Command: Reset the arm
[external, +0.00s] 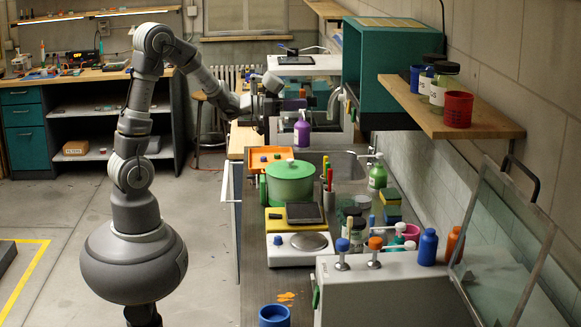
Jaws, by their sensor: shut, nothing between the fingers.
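My arm rises from its round grey base on the left, bends at the top and reaches right over the far part of the bench (250,270). My gripper (292,104) is at the arm's end, in front of the white equipment at the back of the bench. It is small and dark here, and its fingers are hard to make out. It appears shut and empty. A purple bottle (303,136) stands just below it in the picture; whether they touch is unclear.
A green pot (290,188), an orange tray (257,158) and a white scale (285,254) stand nearer on the bench. A teal cabinet (385,75) and a wooden shelf (490,123) overhang the right side. A tilted glass panel (505,240) stands front right. Floor left of the bench is open.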

